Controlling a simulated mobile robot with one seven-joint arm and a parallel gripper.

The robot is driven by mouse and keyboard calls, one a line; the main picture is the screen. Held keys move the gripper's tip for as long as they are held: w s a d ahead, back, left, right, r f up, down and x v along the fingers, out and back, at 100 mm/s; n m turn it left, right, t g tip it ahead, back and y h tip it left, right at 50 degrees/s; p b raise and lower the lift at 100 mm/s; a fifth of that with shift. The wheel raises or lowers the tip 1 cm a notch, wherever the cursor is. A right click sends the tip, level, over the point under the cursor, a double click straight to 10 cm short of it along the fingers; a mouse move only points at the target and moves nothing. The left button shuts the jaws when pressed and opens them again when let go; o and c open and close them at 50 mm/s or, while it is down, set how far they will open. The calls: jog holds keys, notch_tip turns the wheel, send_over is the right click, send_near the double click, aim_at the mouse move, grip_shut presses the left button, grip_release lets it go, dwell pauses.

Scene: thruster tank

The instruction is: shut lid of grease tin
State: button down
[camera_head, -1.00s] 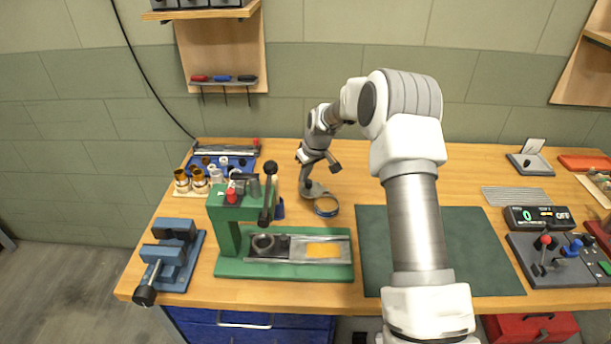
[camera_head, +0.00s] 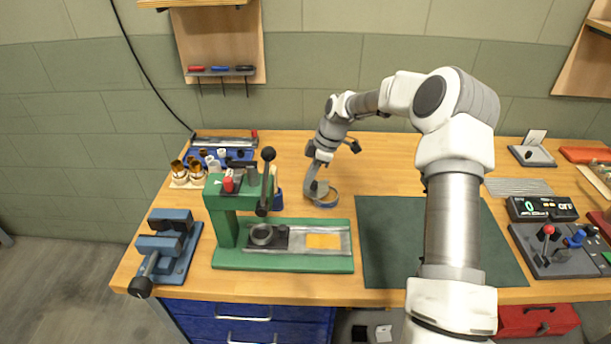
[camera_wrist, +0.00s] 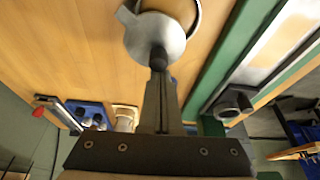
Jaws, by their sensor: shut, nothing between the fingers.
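In the head view my gripper (camera_head: 314,188) reaches down at the tin's left side and partly hides the lid.
The green press (camera_head: 230,215) with its tall lever stands close in front and left. A blue vise (camera_head: 168,247) is at the front left. Brass-coloured cups (camera_head: 178,172) stand at the back left. A dark green mat (camera_head: 390,245) lies clear to the right.

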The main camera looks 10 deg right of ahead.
aim_at(323, 196)
jog(key=s+d+n+g, duration=0.1)
jog(key=n, duration=0.1)
jog(key=shift+s+d+n, duration=0.1)
jog(key=shift+s+n, duration=0.05)
jog(key=shift+n, duration=0.25)
jog(key=n, duration=0.1)
jog(key=s+d+n+g, duration=0.1)
jog(key=n, duration=0.1)
jog(key=shift+d, duration=0.25)
jog(key=shift+s+d, duration=0.2)
jog(key=shift+d, duration=0.15)
